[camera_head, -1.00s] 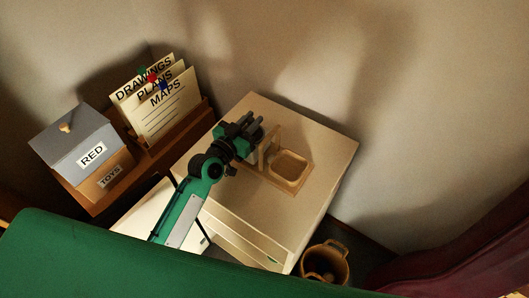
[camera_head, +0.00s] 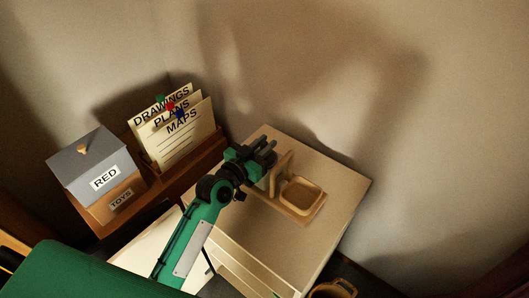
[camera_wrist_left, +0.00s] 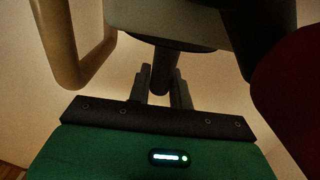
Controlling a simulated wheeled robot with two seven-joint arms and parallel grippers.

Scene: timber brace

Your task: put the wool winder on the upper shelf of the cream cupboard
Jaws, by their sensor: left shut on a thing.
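A pale curved bar (camera_wrist_left: 75,50) and a dark red shape (camera_wrist_left: 295,90) are close by there. I cannot tell for certain which of these parts make up the wool winder. The upper shelf is not visible. My right gripper is out of view.
A wicker basket (camera_head: 335,289) is on the floor at the front right. Walls close in behind the cupboard.

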